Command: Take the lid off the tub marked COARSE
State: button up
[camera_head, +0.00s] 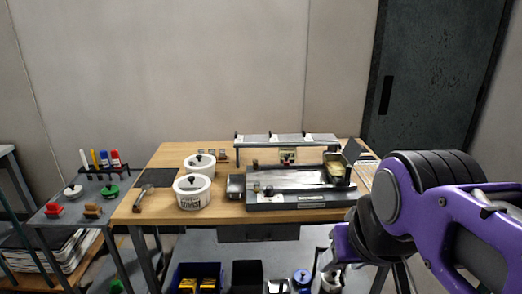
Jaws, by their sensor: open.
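Two white round tubs with white lids and dark knobs stand on the left half of the wooden table. The front tub (192,196) has dark lettering on its side, too small for me to read surely. Its lid (192,183) is on. The back tub (201,168) stands just behind it, partly hidden, and its lid (199,160) is also on. I cannot tell for sure which is marked COARSE. My gripper (326,268) is low at the right, in front of the table edge, apart from both tubs. It is open, with no object visible in it.
A grey machine tray (300,200) fills the table's right half, with a raised shelf (285,137) behind. A tool (143,196) and dark mat (157,178) lie left of the tubs. A side cart (80,207) holds markers and knobbed pieces. Bins (198,277) sit below.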

aim_at(191, 184)
jog(key=i+l, duration=0.25)
jog(key=i, duration=0.15)
jog(key=j+u, duration=0.15)
jog(key=j, duration=0.25)
jog(key=i+j+u, duration=0.2)
jog(key=j, duration=0.2)
jog(key=j+u, duration=0.15)
jog(key=j, duration=0.25)
jog(key=j+z, duration=0.2)
jog(key=j, duration=0.35)
jog(key=j+z, duration=0.25)
jog(key=j, duration=0.3)
jog(key=k+j+z, duration=0.2)
jog(key=j, duration=0.3)
jog(key=j+z, duration=0.2)
jog(key=j, duration=0.35)
jog(key=j+z, duration=0.25)
jog(key=j, duration=0.3)
jog(key=i, duration=0.05)
